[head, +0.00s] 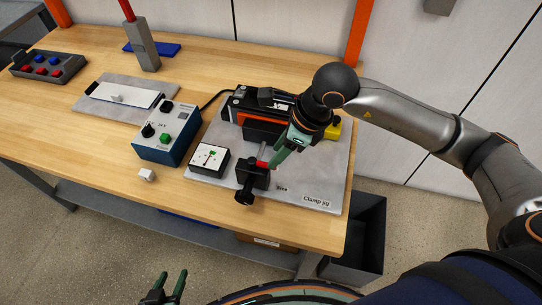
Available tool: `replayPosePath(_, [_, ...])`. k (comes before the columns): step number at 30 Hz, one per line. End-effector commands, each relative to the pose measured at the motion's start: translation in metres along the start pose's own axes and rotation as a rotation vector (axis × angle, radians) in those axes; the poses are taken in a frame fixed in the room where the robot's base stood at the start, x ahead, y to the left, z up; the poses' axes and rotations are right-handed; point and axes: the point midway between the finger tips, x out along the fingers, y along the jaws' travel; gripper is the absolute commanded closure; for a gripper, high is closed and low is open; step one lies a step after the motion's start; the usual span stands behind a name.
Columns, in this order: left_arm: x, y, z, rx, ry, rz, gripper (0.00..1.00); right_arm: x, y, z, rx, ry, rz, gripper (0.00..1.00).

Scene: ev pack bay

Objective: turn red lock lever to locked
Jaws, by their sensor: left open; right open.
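The red lever (262,164) shows as a short red piece on top of the black clamp block (251,177) on the clamp jig plate (333,171). My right gripper (279,157) reaches down from the right with its green fingers just beside the lever's right end. It is open; I cannot tell whether a finger touches the lever. The gripper hides part of the lever and of the black and orange battery pack (250,103) behind it. My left gripper (166,284) is open and empty at the bottom, in front of and below the table.
A small black box with a white dial face (209,158) stands left of the clamp. A blue control box (166,133) with knobs stands further left. A white cube (147,175) lies near the table's front edge. A grey bin (366,235) stands below the right end.

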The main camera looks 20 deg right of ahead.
Motion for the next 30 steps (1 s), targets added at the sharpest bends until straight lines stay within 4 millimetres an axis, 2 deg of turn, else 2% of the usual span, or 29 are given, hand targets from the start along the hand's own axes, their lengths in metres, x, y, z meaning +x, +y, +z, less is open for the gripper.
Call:
replayPosePath(3, [-0.002,0.000,-0.002,0.000,0.000,0.000,0.50,0.020,0.001,0.000,0.001,0.002,0.004,0.55])
replayPosePath(9, [-0.003,0.000,-0.003,0.000,0.000,0.000,0.50,0.038,0.000,0.000,0.000,-0.001,0.001,0.55])
replayPosePath(19, [-0.003,0.000,-0.003,0.000,0.000,0.000,0.50,0.042,0.001,0.000,0.000,-0.002,0.001,0.55])
replayPosePath(30, [-0.003,0.000,-0.003,0.000,0.000,0.000,0.50,0.041,0.000,0.001,0.000,-0.002,0.001,0.97])
